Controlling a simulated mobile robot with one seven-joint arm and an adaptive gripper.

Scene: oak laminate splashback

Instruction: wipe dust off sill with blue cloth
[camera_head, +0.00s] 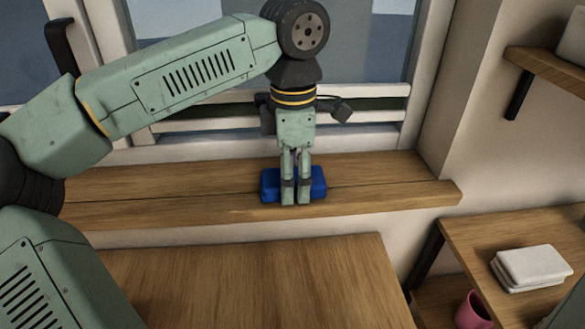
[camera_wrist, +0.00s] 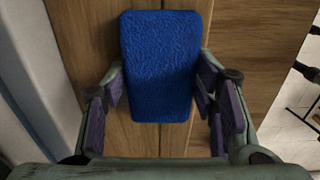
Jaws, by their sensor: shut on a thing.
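The cloth appears to rest on the sill (camera_wrist: 235,50). The fingers hide part of its front in the head view. I cannot make out any dust on the visible wood.
The window frame (camera_head: 385,135) rises behind the sill. A wooden counter (camera_head: 250,285) lies below in front. At right are a shelf with white folded items (camera_head: 530,265), a pink cup (camera_head: 472,312) and a wall shelf (camera_head: 548,66). The sill is clear on both sides of the cloth.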

